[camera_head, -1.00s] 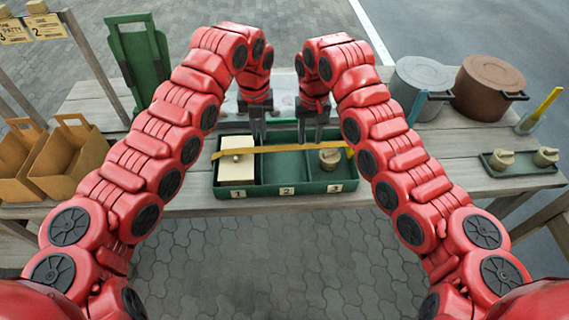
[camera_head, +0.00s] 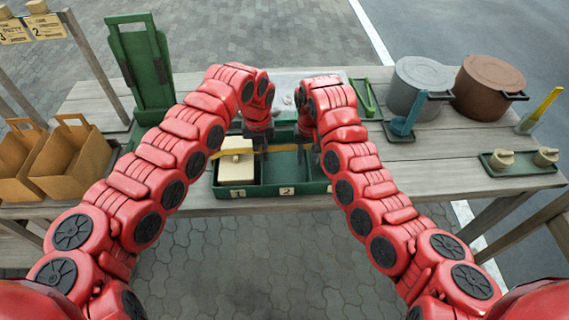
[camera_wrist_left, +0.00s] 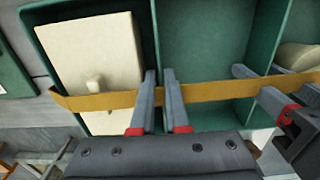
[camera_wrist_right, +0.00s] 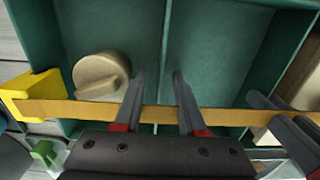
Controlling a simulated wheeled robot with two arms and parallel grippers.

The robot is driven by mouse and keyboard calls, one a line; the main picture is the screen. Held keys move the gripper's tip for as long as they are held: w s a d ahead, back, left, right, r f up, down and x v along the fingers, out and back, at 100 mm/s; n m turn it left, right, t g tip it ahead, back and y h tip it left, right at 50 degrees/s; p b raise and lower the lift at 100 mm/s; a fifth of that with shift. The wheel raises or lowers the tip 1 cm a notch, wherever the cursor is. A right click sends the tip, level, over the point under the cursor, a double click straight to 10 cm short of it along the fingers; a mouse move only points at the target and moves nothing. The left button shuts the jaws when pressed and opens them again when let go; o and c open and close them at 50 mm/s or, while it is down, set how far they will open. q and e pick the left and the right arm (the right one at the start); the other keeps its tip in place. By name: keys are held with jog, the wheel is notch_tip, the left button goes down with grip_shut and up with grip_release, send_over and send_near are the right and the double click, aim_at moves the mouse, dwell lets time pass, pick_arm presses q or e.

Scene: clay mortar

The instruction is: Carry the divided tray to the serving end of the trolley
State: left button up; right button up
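The green divided tray (camera_head: 262,192) rests on the wooden trolley (camera_head: 440,170) at its front edge, with labels 1 and 2 visible. A tan band (camera_wrist_left: 215,92) crosses above its compartments. A cream block with a knob (camera_head: 238,165) lies in compartment 1. A round beige lidded thing (camera_wrist_right: 100,75) sits in the compartment at the other end, hidden by my right arm in the head view. My left gripper (camera_wrist_left: 159,75) has its fingers slightly apart by one divider. My right gripper (camera_wrist_right: 158,75) has its fingers wider apart, astride the other divider. Contact is unclear.
A grey pot (camera_head: 420,80) and brown pot (camera_head: 487,85) stand at the back right. A small tray with two beige lidded things (camera_head: 520,162) lies at the right. Paper carriers (camera_head: 75,160) and a green stand (camera_head: 142,65) are at the left. Planks right of the tray are bare.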

grip_shut()
dwell(1.4)
